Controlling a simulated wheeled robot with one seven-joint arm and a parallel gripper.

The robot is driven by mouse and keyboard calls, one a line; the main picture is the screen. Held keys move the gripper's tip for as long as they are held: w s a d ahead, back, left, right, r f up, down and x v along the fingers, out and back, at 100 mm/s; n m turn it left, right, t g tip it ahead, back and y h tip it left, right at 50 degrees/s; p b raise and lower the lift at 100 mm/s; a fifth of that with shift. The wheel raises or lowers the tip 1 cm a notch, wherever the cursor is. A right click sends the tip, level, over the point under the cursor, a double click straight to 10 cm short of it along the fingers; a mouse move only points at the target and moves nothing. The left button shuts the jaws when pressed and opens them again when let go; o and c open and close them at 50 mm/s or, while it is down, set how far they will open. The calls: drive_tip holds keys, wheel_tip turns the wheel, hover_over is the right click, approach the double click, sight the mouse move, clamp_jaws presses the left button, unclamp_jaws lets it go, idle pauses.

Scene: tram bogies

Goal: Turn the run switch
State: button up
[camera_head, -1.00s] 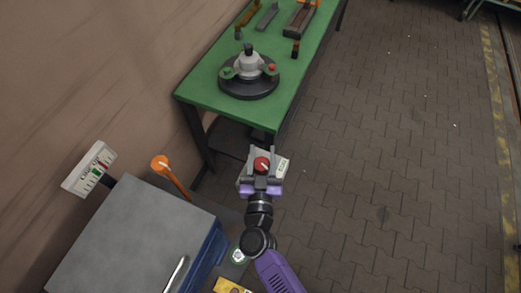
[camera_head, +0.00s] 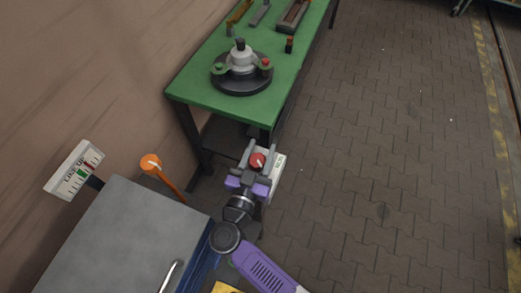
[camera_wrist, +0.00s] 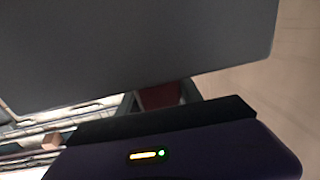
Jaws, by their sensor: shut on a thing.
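The run switch (camera_head: 257,160) is a red round knob with a pale pointer line, on a small light box with a white label (camera_head: 277,172) at its right. My gripper (camera_head: 257,163) is around the knob from the near side and shut on it, one finger on each side. In the wrist view the knob shows only as a dark red patch (camera_wrist: 161,97) between the jaws, and a large grey surface (camera_wrist: 140,45) fills the upper part. The knob's far side is hard to make out.
A green table (camera_head: 200,86) with a dark round fixture (camera_head: 241,79) stands beyond. The paved floor at right is clear.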

sight(255, 168)
drive_tip(key=o, duration=1.4)
drive_tip(key=shift+c, duration=0.2)
drive_tip(key=shift+s, duration=0.1)
drive_tip(key=shift+b+v, duration=0.55)
drive_tip(key=shift+v, duration=3.25)
